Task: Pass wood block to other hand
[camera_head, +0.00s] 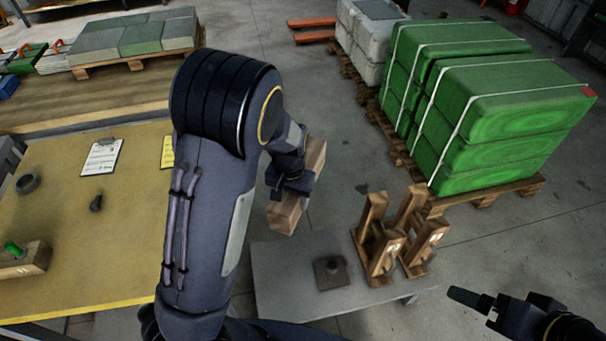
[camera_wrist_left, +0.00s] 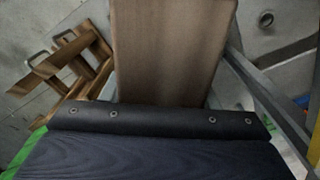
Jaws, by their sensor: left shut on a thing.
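The wood block (camera_head: 285,213) is a long, light-brown piece held in the air above the back edge of the small grey table. My left gripper (camera_head: 291,178) is shut on it around its middle, and the dark fingers hide part of it. In the left wrist view the block (camera_wrist_left: 174,50) fills the top centre. My right gripper (camera_head: 478,302) is at the lower right, apart from the block. Its dark finger points left, and I cannot tell whether its jaws are apart.
The grey table (camera_head: 285,280) carries a dark square piece with a knob (camera_head: 331,272) and wooden stands (camera_head: 385,245). A yellow workbench (camera_head: 90,215) with a clipboard (camera_head: 102,157) is at left. Green strapped sacks (camera_head: 490,110) stand on a pallet at right.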

